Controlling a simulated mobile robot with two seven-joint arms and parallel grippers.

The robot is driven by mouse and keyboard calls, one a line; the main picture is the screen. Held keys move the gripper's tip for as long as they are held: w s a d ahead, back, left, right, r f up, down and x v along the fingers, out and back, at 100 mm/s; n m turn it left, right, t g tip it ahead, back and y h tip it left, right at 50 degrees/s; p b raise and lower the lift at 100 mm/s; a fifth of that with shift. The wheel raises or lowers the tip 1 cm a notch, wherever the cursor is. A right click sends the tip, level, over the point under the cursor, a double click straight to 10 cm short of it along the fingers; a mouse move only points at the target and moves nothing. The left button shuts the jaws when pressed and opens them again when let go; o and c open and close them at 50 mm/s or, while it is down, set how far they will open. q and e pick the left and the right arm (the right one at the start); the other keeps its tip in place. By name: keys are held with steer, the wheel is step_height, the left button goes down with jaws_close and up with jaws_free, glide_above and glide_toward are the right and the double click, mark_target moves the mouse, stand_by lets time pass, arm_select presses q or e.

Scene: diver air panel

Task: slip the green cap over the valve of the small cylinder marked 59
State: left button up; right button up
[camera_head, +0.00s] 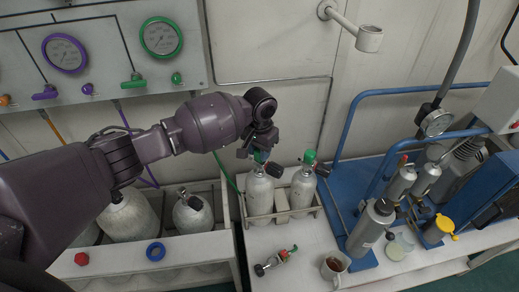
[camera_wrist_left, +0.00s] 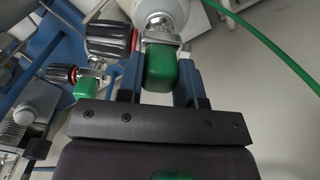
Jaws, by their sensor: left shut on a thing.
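My left gripper (camera_head: 257,155) is above the left of two small white cylinders (camera_head: 260,192) in a rack. It is shut on a green cap, which shows between the fingers in the left wrist view (camera_wrist_left: 161,68). The cap is at the top of this cylinder's valve (camera_wrist_left: 158,27), beside its black knob (camera_wrist_left: 110,38). I cannot tell how far the cap is over the valve. The right small cylinder (camera_head: 302,188) has a green cap (camera_head: 310,157) on top. No number 59 is legible on either cylinder. My right gripper is not in view.
A blue frame (camera_head: 343,150) with a compressor stands to the right. A mug (camera_head: 333,267) and a regulator (camera_head: 275,260) lie at the bench front. Larger cylinders (camera_head: 193,214) stand at left, and the gauge panel (camera_head: 110,50) is behind. A green hose (camera_wrist_left: 270,45) runs nearby.

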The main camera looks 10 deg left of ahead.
arm_select(q)
steer(key=shift+f, duration=0.3)
steer(key=o, duration=1)
steer(key=shift+c, duration=0.2)
step_height(320, 180, up, 11)
steer(key=p, duration=0.1)
steer(key=shift+f, duration=0.1)
stand_by(0.3)
